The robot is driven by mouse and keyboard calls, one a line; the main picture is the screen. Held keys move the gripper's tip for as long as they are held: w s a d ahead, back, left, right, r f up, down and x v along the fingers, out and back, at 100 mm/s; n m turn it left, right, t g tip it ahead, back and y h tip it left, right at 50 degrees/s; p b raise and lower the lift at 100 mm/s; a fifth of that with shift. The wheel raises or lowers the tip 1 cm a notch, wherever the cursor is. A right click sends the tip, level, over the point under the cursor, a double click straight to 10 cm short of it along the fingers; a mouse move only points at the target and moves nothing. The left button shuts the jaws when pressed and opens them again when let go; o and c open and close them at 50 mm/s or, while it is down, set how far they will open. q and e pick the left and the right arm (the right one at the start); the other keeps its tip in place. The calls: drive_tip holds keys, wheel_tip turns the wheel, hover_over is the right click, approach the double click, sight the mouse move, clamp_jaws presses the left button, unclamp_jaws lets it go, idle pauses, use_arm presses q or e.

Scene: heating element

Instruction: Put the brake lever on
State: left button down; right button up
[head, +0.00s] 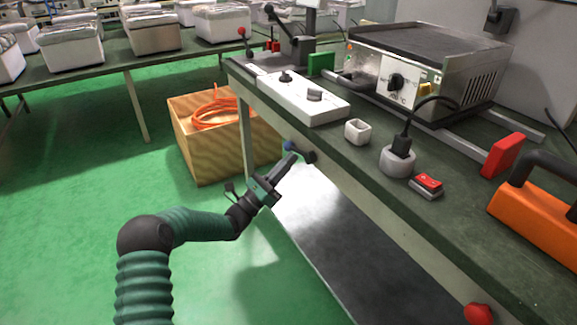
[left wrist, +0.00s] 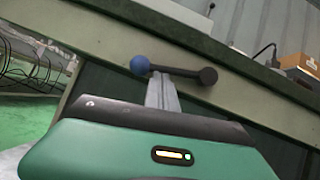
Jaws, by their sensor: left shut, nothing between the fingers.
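A short black lever (head: 308,156) with a blue ball at one end sits on the front side of the workbench, just under its top edge. I take it to be the brake lever. The lever also shows in the left wrist view (left wrist: 207,76), lying nearly level, blue ball at left and dark knob at right. My left gripper (head: 292,158) is shut and empty, its fingertips right at the lever. In the left wrist view the shut fingers (left wrist: 162,92) reach up to the lever's bar between the ends. I cannot tell whether they touch. My right gripper is not in view.
The workbench (head: 375,185) holds a metal heating appliance (head: 430,75), a white switch box (head: 300,100), a plug in a round socket (head: 398,160) and a red switch (head: 429,182). A red knob (head: 478,313) is on the bench front. A wooden crate (head: 185,130) stands on the floor.

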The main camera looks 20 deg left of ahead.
sight(285, 146)
use_arm(q)
drive_tip(key=shift+w+a+r+m+h+b, duration=0.1)
drive_tip(key=shift+r+m+h+b, duration=0.1)
drive_tip(key=shift+m+h+b, duration=0.45)
drive_tip(key=shift+w+a+r+m+b, duration=0.15)
drive_tip(key=shift+r+b, duration=0.25)
drive_tip(key=shift+b, duration=0.2)
drive_tip(key=shift+w+a+r+m+b, duration=0.1)
drive_tip(key=shift+r+b, duration=0.25)
drive_tip(key=shift+b, duration=0.25)
drive_tip(key=r+b, duration=0.2)
drive_tip(key=b, duration=0.1)
drive_tip(key=shift+a+r, duration=0.2)
drive_tip(key=shift+r, duration=0.15)
drive_tip(key=shift+r+b, duration=0.5)
drive_tip(key=shift+r, duration=0.25)
